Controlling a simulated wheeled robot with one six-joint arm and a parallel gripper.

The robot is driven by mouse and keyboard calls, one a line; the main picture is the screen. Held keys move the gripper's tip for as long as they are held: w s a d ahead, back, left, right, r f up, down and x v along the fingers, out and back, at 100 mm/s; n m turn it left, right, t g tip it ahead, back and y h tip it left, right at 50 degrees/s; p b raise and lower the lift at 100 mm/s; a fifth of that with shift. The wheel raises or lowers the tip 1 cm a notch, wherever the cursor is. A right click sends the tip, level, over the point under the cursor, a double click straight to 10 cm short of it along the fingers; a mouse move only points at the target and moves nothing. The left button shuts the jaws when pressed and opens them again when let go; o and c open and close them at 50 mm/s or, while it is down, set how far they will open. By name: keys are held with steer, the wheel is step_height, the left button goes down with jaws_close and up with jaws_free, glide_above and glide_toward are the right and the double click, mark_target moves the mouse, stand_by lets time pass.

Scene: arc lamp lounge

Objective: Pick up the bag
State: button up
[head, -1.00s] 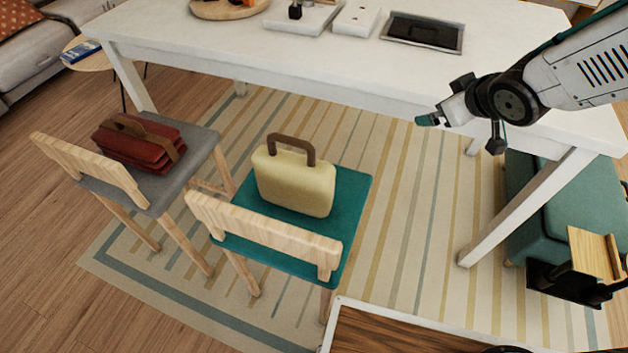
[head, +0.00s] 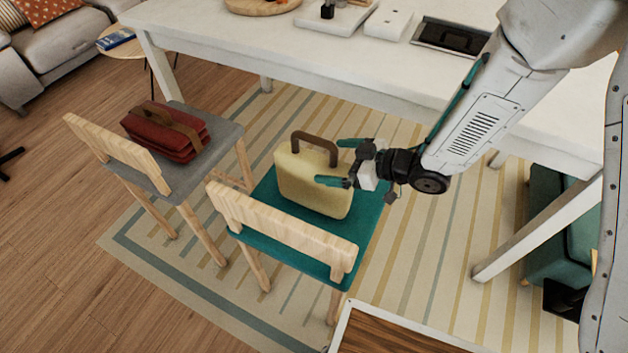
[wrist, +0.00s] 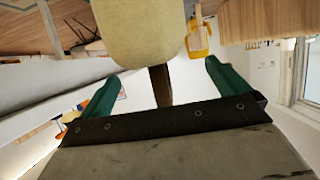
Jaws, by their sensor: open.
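A cream-yellow bag (head: 303,180) with a brown handle (head: 313,140) stands upright on the teal seat of a wooden chair (head: 372,226). My gripper (head: 338,162) is open at the bag's right side, with its teal fingers pointing left towards the bag's upper part. In the wrist view the bag (wrist: 140,30) fills the top middle. Its brown handle (wrist: 160,86) shows between the two open teal fingers of my gripper (wrist: 162,85). I cannot tell whether the fingers touch the bag. A red bag (head: 165,132) with a brown strap lies on the grey chair to the left.
The grey-seated chair (head: 187,176) stands to the left. The white table (head: 300,55) is behind the chairs, with a board, white boxes and a dark tray (head: 450,38). A green bench (head: 555,235) is at the right. The striped rug has bare space right of the teal chair.

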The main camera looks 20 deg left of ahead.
mark_target(323, 160)
steer(key=x, duration=0.4)
steer(key=shift+w+f, duration=0.1)
steer(key=c, duration=1.6)
steer(key=shift+c, duration=0.7)
